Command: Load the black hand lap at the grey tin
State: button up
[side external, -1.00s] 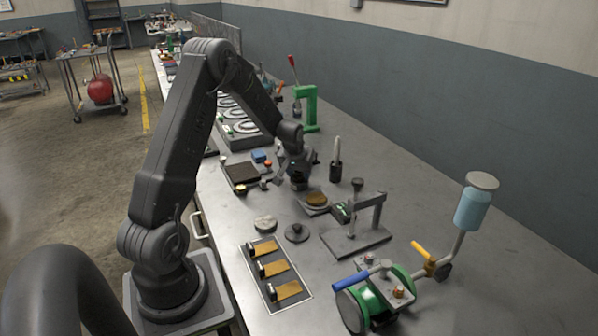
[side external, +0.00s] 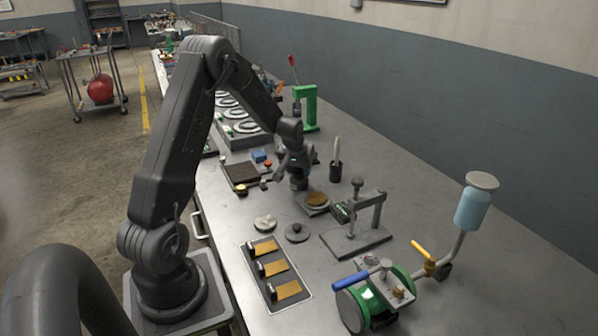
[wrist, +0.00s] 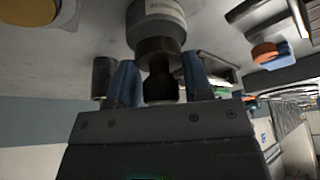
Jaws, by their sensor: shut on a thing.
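My gripper (side external: 296,170) hangs over the bench, just left of a round shallow tin (side external: 317,206) with brown paste in it. In the wrist view my gripper (wrist: 159,82) is shut on a black knob, whose labelled grey-and-black body I take to be the hand lap (wrist: 157,24). The hand lap also shows below the fingers in the side view (side external: 298,184). It looks roughly upright; whether its lower end touches anything cannot be told. The tin's brown paste shows at the upper left of the wrist view, cut off by the edge.
A dark knobbed disc (side external: 297,233) and a pale round piece (side external: 265,223) lie in front. A clamp stand (side external: 357,241) stands right of the tin. A black holder (side external: 335,171) stands behind. A tray with brass pieces (side external: 251,249) lies nearer.

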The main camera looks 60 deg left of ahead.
jog(key=shift+r, duration=2.95)
